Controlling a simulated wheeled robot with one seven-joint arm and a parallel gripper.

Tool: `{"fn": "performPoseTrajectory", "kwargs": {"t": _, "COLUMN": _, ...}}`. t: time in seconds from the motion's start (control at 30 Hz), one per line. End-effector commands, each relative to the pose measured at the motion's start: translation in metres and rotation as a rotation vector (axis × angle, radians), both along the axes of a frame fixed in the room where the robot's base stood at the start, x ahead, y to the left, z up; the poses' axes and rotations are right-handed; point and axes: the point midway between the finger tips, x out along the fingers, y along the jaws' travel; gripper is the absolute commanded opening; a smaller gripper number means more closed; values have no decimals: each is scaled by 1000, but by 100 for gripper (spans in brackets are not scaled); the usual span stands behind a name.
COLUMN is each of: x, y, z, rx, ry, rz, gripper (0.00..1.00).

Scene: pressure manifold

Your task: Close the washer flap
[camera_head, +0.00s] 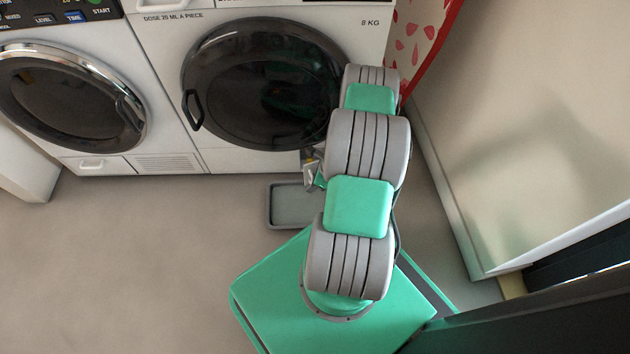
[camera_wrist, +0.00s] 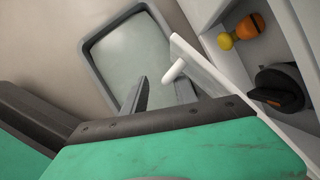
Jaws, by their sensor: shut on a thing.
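The washer (camera_head: 232,160) stands at the back, its round dark door shut. In the wrist view its white flap (camera_wrist: 208,72) stands open, swung out from a recess at the washer's lower front. A small white peg sticks out of the flap's face. My gripper (camera_wrist: 162,94) is at the flap's lower edge and is shut on it; the exact contact is partly hidden by the green gripper body. In the head view my gripper (camera_head: 314,178) is low in front of the washer's lower right corner, mostly hidden by my arm.
The recess holds a yellow and orange plug (camera_wrist: 242,32) and a black round knob (camera_wrist: 280,88). A grey shallow tray (camera_head: 283,222) lies on the floor below. A second machine (camera_head: 95,163) stands to the left, a wall (camera_head: 515,110) to the right. The floor at left is clear.

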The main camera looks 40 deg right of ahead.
Motion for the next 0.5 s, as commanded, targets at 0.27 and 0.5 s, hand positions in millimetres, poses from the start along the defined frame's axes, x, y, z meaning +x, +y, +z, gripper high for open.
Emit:
{"fn": "performPoseTrajectory", "kwargs": {"t": 0.27, "x": -1, "y": 3, "z": 0, "rx": 7, "ry": -1, "rz": 2, "gripper": 22}}
{"fn": "performPoseTrajectory", "kwargs": {"t": 0.5, "x": 1, "y": 1, "z": 0, "rx": 5, "ry": -4, "rz": 1, "gripper": 22}}
